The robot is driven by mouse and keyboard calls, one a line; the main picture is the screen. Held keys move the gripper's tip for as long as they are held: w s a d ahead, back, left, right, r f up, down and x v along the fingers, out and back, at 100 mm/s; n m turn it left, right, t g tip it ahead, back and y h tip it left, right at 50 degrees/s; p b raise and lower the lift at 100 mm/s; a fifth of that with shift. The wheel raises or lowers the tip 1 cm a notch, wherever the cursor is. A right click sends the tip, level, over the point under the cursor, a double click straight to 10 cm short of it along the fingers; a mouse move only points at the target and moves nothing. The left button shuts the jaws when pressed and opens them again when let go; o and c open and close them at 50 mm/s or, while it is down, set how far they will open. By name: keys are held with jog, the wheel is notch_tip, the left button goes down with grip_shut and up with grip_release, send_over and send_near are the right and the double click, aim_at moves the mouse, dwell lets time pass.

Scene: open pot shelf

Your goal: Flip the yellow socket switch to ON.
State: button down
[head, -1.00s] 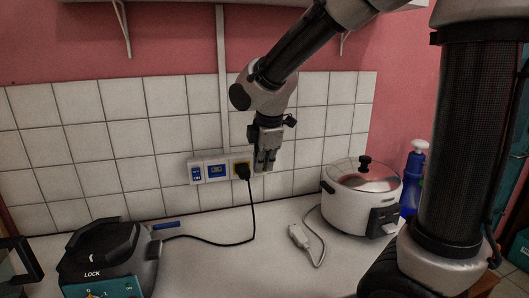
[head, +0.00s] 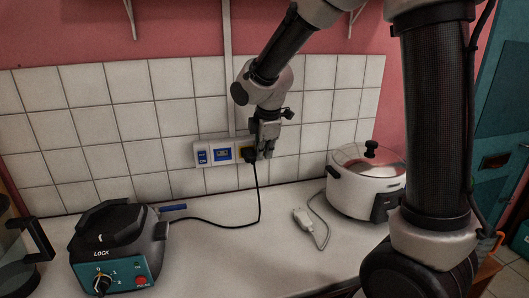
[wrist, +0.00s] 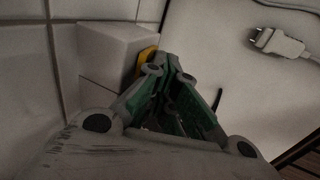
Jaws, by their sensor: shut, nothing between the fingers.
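The yellow-framed socket (head: 241,146) is at the right end of a white wall socket strip, partly hidden by a black plug (head: 250,154) and my gripper. Its switch position cannot be made out. My gripper (head: 266,154) is shut and empty, just right of the plug, close to the strip's right end. In the wrist view, the gripper (wrist: 172,72) is beside the white socket box (wrist: 112,52), with a yellow edge (wrist: 146,58) showing by the fingers. Contact cannot be told.
Two blue sockets (head: 213,153) sit left of the yellow one. A black cord (head: 257,200) hangs from the plug to the counter. A black and teal appliance (head: 118,250) stands left, a white cooker (head: 365,185) right, and a loose white plug (head: 303,217) lies between.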

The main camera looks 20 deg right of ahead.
jog(key=shift+r, duration=0.9)
